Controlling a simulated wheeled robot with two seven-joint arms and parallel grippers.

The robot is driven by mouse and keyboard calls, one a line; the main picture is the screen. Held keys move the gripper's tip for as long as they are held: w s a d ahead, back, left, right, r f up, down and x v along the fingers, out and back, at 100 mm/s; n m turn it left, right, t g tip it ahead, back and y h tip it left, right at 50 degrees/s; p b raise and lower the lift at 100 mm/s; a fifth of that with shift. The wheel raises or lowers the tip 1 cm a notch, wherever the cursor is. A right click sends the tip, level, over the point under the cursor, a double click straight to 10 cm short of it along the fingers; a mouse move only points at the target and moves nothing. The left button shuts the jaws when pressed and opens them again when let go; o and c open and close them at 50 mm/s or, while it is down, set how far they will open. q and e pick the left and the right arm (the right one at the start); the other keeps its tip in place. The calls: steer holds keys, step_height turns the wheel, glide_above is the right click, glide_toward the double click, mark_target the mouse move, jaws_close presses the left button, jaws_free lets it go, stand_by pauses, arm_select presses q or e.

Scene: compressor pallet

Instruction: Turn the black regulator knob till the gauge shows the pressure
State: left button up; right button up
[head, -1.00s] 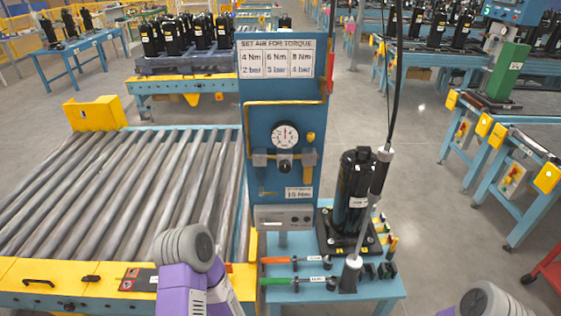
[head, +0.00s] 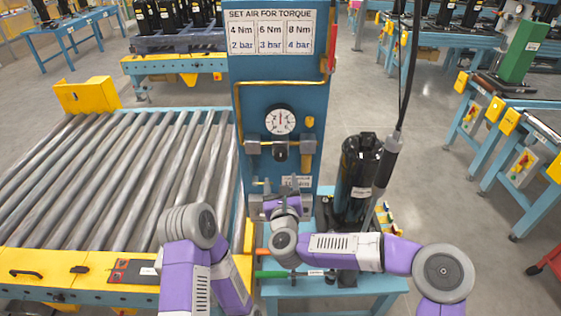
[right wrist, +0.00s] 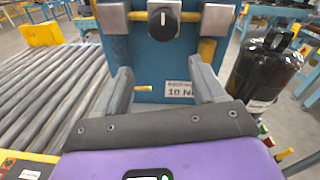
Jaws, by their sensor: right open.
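The black regulator knob (head: 280,151) sits on the blue panel (head: 240,100), between two grey blocks and under the round white gauge (head: 281,120). The gauge needle looks close to upright; its exact reading is too small to tell. The right wrist view shows the knob (right wrist: 163,25) with a white mark near its top. My right gripper (head: 280,187) is in front of the panel, below the knob and apart from it. In the right wrist view its two fingers (right wrist: 160,78) are spread with nothing between them. My left arm shows at lower left, but its gripper does not.
A sign (head: 271,32) pairs 4, 6 and 8 Nm with 2, 3 and 4 bar. A black compressor (head: 357,180) stands right of the panel, with a hanging tool (head: 387,160) beside it. A roller conveyor (head: 120,180) lies left. A label (right wrist: 178,89) sits below the knob.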

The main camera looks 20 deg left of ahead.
mark_target(281, 158)
steer(key=shift+w+a+r+m+t+h, duration=0.15)
steer(key=shift+w+a+r+m, duration=0.25)
steer(key=shift+w, duration=0.85)
steer(key=shift+w+a+r+m+t+h, duration=0.1)
steer(key=shift+w+a+r+m, duration=0.35)
steer(key=shift+w, duration=0.85)
steer(key=shift+w+a+r+m+t+h, duration=0.2)
steer(key=shift+w+r+m, duration=0.35)
steer(key=shift+w, duration=0.7)
steer(key=c, duration=1.1)
steer(key=shift+o, duration=0.2)
